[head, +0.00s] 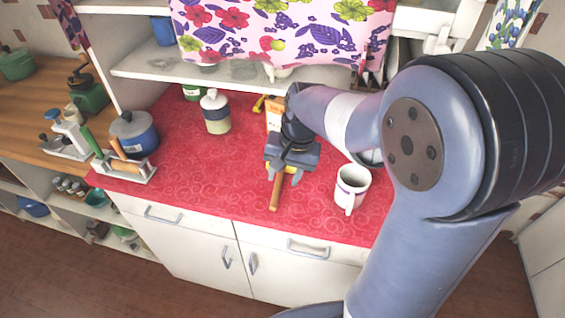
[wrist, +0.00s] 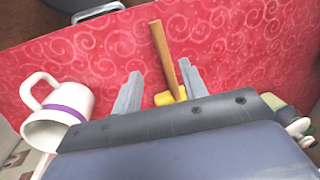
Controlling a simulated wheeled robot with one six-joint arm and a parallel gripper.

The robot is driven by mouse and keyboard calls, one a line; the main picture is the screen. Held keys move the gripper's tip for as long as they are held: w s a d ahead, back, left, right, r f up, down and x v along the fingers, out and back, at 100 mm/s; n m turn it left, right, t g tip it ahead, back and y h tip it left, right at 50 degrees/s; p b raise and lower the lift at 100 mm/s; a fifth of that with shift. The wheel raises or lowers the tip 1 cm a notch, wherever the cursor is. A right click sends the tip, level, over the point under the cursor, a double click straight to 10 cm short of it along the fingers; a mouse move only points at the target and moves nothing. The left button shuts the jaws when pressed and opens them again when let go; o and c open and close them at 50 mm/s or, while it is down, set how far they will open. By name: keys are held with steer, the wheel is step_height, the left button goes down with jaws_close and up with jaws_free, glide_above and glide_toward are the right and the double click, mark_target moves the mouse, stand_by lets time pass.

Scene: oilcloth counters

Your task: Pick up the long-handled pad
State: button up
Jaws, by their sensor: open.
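The long-handled pad lies on the red counter. Its brown wooden handle (head: 276,193) points toward the counter's front edge, and its yellow head is mostly hidden under my gripper (head: 284,174) in the head view. In the wrist view the handle (wrist: 161,48) runs away between my fingers, nearer the right one, with the yellow head (wrist: 168,98) close to the gripper body. My gripper (wrist: 160,70) is open and points down over the pad. I cannot tell whether a finger touches it.
A white mug with a purple band (head: 351,187) stands to the right of my gripper. A lidded jar (head: 215,112) and an orange-and-white box (head: 273,112) stand behind. A blue pot (head: 134,134) and a utensil rack (head: 125,168) are at the left. The counter left of the pad is clear.

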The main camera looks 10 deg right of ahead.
mark_target(276, 193)
steer(key=f, duration=0.2)
steer(key=a+f, duration=0.1)
steer(key=f, duration=0.1)
steer(key=f+p, duration=0.1)
steer(key=f, duration=0.2)
steer(key=shift+w+a, duration=0.15)
steer(key=shift+a, duration=0.25)
jaws_close()
